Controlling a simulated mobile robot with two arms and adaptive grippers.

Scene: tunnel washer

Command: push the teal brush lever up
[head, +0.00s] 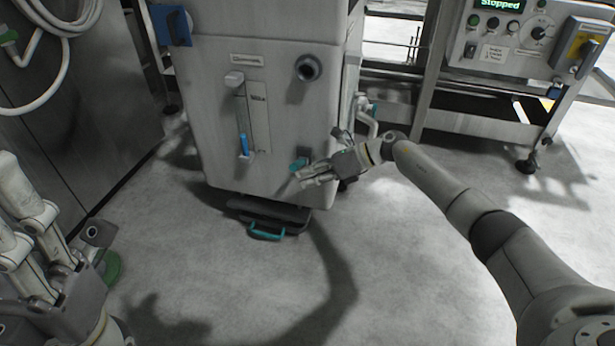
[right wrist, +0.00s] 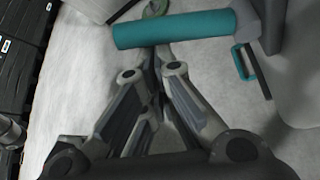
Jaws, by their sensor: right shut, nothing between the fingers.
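The teal brush lever (head: 299,164) sticks out low on the front of the grey machine cabinet (head: 210,100), near its right edge. In the right wrist view it is a teal cylinder (right wrist: 172,29) across the top, joined to a grey mount at its right end. My right gripper (head: 306,178) is shut and empty, just below the lever in the head view. In the right wrist view its fingertips (right wrist: 161,58) meet the lever's near edge; I cannot tell whether they touch. My left gripper (head: 15,205) is at the left edge, partly cut off, away from the cabinet.
A black pedal or drawer with a teal handle (head: 267,233) sits under the cabinet. A gauge with a blue marker (head: 244,145) and a dark round knob (head: 308,68) are above the lever. A control panel (head: 507,30) stands at the right. The floor in front is clear.

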